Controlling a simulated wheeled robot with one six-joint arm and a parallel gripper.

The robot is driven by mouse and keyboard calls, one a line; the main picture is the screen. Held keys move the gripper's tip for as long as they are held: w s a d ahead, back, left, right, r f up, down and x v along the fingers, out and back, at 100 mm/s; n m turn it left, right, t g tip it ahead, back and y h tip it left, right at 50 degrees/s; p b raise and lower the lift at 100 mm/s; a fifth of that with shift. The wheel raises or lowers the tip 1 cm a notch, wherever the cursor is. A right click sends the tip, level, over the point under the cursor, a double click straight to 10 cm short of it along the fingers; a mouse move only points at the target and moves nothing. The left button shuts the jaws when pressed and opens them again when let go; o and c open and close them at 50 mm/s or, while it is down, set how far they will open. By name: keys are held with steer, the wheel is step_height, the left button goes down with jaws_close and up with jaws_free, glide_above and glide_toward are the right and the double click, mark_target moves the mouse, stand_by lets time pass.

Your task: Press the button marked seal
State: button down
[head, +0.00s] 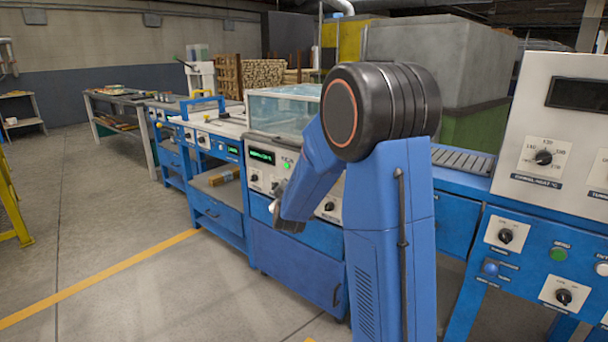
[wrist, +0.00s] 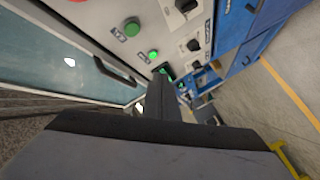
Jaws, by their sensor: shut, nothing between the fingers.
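The machine with the clear lid has a pale control panel (head: 265,172) with a green display, a green button (head: 286,166) and dark knobs. In the wrist view two green buttons show, one larger (wrist: 132,27) with a dark label beside it and one smaller (wrist: 153,54). I cannot read the labels well enough to tell which is marked seal. My gripper (wrist: 162,74) is shut and empty, its dark fingers pointing along the panel, close to the smaller green button. Contact cannot be told. In the head view my gripper (head: 278,212) is small and partly hidden by my blue arm, in front of the panel.
The clear lid (head: 285,108) tops the machine. A white-fronted machine (head: 565,140) with knobs stands at the right, with another green button (head: 558,254) on its blue lower panel. Benches (head: 125,112) line the left. The floor (head: 130,215) at front left is clear.

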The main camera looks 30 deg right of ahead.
steer(key=w+d, duration=0.3)
steer(key=d, duration=0.5)
steer(key=shift+d, duration=0.2)
steer(key=shift+d, duration=0.15)
stand_by(2.1)
steer(key=shift+w+d, duration=0.1)
steer(key=shift+d, duration=0.1)
steer(key=shift+w+d, duration=0.15)
steer(key=shift+d, duration=0.2)
stand_by(0.9)
steer(key=shift+a, duration=0.1)
steer(key=shift+s+a, duration=0.3)
steer(key=shift+a, duration=0.3)
steer(key=shift+s+a, duration=0.3)
steer(key=shift+a, duration=0.5)
steer(key=shift+s+a, duration=0.25)
steer(key=shift+a, duration=0.55)
steer(key=shift+s+a, duration=0.3)
steer(key=shift+a, duration=0.5)
